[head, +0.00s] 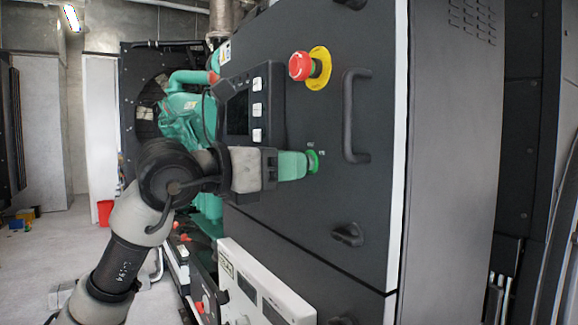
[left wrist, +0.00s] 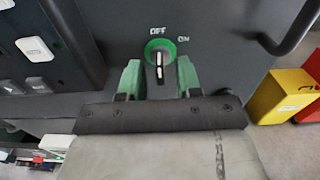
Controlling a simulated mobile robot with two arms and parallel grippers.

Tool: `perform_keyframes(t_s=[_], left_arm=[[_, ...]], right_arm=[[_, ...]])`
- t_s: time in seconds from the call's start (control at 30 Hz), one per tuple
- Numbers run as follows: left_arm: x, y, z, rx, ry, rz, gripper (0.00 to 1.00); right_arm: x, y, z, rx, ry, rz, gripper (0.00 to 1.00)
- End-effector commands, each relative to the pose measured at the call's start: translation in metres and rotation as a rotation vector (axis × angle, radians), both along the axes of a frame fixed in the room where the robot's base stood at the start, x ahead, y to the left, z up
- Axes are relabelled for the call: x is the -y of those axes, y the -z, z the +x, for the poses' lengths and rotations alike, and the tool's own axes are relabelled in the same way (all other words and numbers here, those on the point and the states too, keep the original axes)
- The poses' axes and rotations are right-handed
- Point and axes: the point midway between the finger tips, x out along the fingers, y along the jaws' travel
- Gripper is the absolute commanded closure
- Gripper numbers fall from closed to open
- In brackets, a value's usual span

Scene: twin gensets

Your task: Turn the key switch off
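The key switch (head: 314,160) is on the dark cabinet door, with a green ring around it. In the left wrist view the key switch (left wrist: 160,47) has a dark key with a white stripe standing roughly upright, in line with the OFF label above it. The ON label is at its upper right. My left gripper (head: 302,164) is at the switch from the left. In the left wrist view its green fingers (left wrist: 160,72) are spread apart, one on each side of the key, with a visible gap. No contact with the key can be seen. My right gripper is in neither view.
A red emergency stop (head: 301,66) on a yellow plate is above the switch. A door handle (head: 350,115) is at its right, a latch (head: 348,234) below. A button panel (head: 256,107) is left. A yellow box (left wrist: 281,97) stands right in the wrist view.

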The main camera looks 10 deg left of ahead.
Motion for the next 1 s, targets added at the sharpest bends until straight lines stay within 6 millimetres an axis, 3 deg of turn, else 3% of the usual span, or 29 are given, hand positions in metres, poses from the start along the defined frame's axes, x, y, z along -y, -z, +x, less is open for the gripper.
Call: perform_keyframes(t_s=[0.2, 0.5, 1.0], left_arm=[[-0.03, 0.004, -0.029, 0.006, -0.004, 0.001, 0.66], [-0.064, 0.002, -0.065, 0.001, -0.002, 0.0, 0.66], [-0.07, 0.0, -0.071, 0.001, 0.0, 0.001, 0.66]], right_arm=[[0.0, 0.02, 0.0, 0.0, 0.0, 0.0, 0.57], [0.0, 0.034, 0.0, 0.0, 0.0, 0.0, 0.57], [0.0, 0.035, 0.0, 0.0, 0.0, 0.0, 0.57]])
